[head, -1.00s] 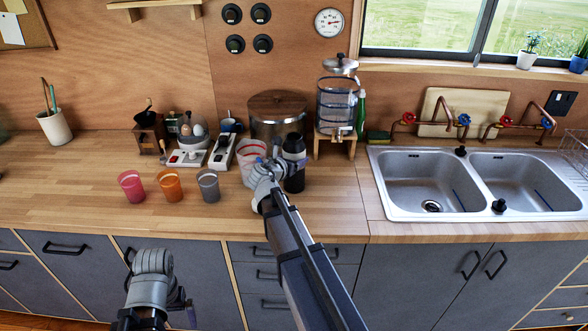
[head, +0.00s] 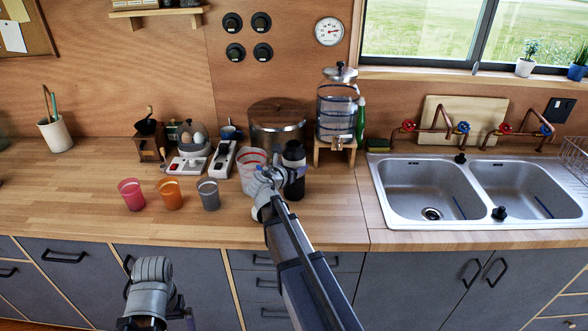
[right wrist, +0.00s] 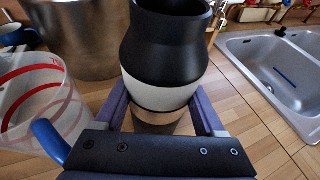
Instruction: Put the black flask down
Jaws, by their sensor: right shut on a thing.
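The black flask (head: 293,153) stands upright at the counter, right of the measuring jug and in front of the steel pot. In the right wrist view the flask (right wrist: 166,40) has a pale band around its middle. My right gripper (head: 281,172) is shut on it, with one finger on each side, as the right wrist view (right wrist: 160,105) shows. The flask's base is at counter level in the head view, but I cannot tell whether it touches the wood. My left gripper (head: 158,315) is low in front of the drawers; its fingers are not clear.
A clear measuring jug (right wrist: 25,100) with red marks is close left of the flask. Behind are the steel pot (head: 279,122) and a glass dispenser (head: 337,105) on a wooden stand. Three cups (head: 169,195) stand to the left. Bare counter (head: 335,210) lies right of the flask, before the sink (head: 430,190).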

